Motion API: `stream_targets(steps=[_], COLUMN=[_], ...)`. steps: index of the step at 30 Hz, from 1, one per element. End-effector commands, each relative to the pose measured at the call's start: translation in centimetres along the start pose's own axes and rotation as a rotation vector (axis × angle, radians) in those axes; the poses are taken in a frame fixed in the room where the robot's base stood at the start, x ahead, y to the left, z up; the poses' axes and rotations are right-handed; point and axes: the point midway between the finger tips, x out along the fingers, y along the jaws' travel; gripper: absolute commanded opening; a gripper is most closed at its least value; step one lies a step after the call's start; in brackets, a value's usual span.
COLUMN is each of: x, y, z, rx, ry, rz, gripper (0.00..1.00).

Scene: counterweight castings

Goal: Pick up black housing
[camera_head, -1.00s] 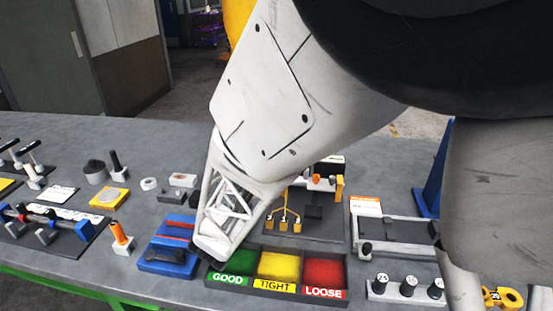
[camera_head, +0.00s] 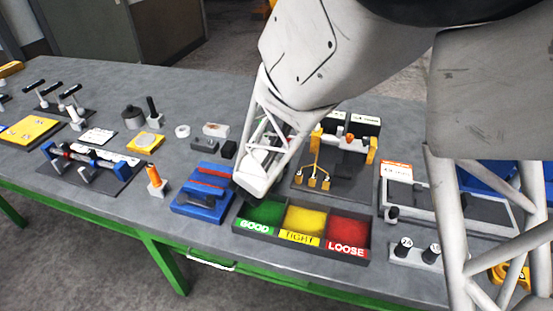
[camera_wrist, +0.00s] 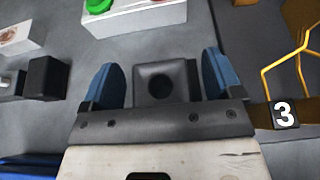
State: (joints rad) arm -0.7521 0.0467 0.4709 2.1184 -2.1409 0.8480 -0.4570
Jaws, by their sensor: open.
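In the wrist view, a black housing (camera_wrist: 150,99), a squarish block with a round dark hole, lies between the two blue fingertips of my gripper (camera_wrist: 160,80). The fingers are open, one on each side of it, with gaps visible. I cannot tell how far down beside it they reach. In the head view my arm's white lattice end (camera_head: 258,165) hangs over the bench behind the sorting tray, and the housing and fingertips are hidden.
A white box (camera_wrist: 150,18) with a green button lies just beyond the housing. A dark cube (camera_wrist: 47,77) is to the left; a yellow wire stand (camera_wrist: 300,62) marked 3 is to the right. The sorting tray (camera_head: 233,222) and blue fixture (camera_head: 190,208) are in front.

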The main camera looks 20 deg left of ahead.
Motion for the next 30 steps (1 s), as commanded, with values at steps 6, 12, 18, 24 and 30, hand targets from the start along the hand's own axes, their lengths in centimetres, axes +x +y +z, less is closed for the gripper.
stream_targets(steps=[6, 12, 18, 24, 30], x=[-0.01, -0.02, -0.02, -0.02, -0.06], y=[0.00, 0.00, 0.00, 0.02, 0.02], z=[0.00, -0.01, -0.01, 0.06, 0.18], rx=[0.000, 0.000, 0.000, 0.001, 0.001], ry=[0.000, 0.000, 0.000, -0.001, -0.001], rz=[0.000, 0.000, 0.000, 0.000, 0.000], gripper=[0.85, 0.59, 0.28, 0.14, 0.14])
